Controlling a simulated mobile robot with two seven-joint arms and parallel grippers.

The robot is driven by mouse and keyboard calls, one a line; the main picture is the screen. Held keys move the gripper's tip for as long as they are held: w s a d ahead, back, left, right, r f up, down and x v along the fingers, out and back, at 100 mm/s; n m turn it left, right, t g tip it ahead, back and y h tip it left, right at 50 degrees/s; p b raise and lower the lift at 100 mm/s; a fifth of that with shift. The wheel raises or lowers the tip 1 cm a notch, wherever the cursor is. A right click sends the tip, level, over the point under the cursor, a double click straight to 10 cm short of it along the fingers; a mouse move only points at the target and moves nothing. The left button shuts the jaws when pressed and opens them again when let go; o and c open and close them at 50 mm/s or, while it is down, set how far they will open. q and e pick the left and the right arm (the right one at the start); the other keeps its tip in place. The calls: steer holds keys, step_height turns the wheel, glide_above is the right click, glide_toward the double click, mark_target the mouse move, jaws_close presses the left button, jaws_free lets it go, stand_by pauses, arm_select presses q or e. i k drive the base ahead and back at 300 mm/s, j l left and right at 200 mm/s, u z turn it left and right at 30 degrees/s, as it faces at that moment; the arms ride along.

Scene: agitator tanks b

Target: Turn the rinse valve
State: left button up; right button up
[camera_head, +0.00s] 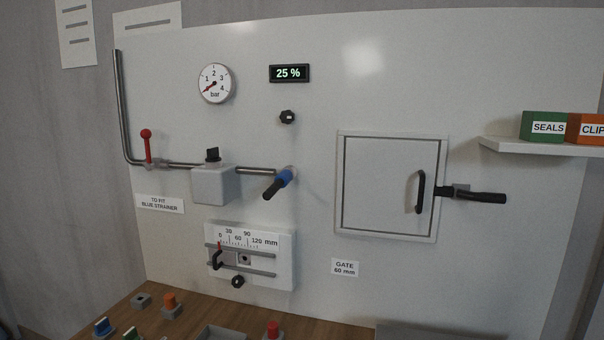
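No label in view reads "rinse valve". A red lever with a round knob (147,147) stands upright on the metal pipe at the left of the panel. To its right, a black knob (212,155) sits on top of a grey box (211,185) in the same pipe line. A blue fitting with a black end (277,184) points down and left at the pipe's right end. A small black knob (287,117) is on the panel above it. Neither of my grippers shows in the head view.
A pressure gauge (215,83) and a "25 %" display (289,73) are above. A closed hatch (388,186) with black handles is at the right, near a shelf (530,146) with boxes. A slide scale (250,255) sits low; several small parts lie on the wooden bench (188,297).

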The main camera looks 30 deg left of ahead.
mark_target(146, 134)
steer(key=u, duration=1.8)
steer(key=i+j, duration=0.25)
steer(key=j, duration=0.2)
steer(key=i+j+u, duration=0.15)
steer(key=j, duration=0.3)
steer(key=i+j, duration=0.35)
steer(key=j+u, duration=0.05)
steer(key=j, duration=0.05)
